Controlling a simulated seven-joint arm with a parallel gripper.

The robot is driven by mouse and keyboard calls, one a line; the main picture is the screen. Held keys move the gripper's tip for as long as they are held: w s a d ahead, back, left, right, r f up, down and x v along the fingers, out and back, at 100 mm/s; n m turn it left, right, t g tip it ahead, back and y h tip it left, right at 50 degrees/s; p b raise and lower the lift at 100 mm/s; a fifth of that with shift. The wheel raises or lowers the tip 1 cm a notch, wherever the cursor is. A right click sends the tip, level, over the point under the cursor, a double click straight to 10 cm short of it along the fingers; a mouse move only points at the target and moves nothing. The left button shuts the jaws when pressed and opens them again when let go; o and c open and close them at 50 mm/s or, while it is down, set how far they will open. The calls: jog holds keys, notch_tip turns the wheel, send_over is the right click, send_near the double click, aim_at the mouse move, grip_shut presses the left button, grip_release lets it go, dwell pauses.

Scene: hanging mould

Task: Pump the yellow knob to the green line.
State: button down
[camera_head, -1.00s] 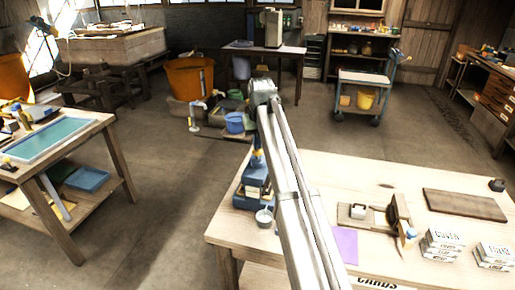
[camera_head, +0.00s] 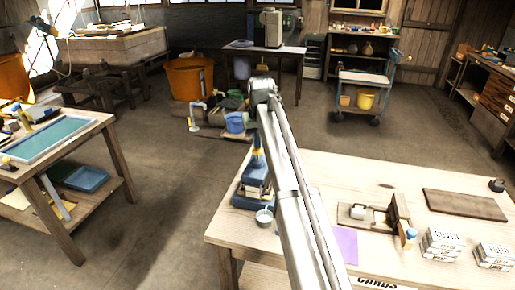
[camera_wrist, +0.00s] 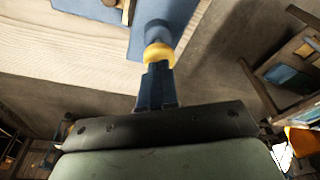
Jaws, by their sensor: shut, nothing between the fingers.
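The yellow knob (camera_wrist: 158,53) sits on a blue-grey stem (camera_wrist: 158,30) above a blue base in the wrist view. My gripper (camera_wrist: 157,70) is shut, its dark blue fingers right at the knob's near side. Nothing shows between the fingers, and I cannot tell whether they touch the knob. In the head view the knob (camera_head: 257,152) is a small yellow spot above the blue device (camera_head: 249,197) at the table's left corner, partly hidden by my arm. I cannot make out the green line in either view.
A small metal cup (camera_head: 264,217) stands by the device. The wooden table (camera_head: 300,165) also holds a purple sheet (camera_head: 345,243), a hinged wooden piece (camera_head: 398,212), a brown board (camera_head: 465,204) and white boxes (camera_head: 441,243). Open floor lies left of the table.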

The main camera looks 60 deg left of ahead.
jog(key=shift+r, duration=3)
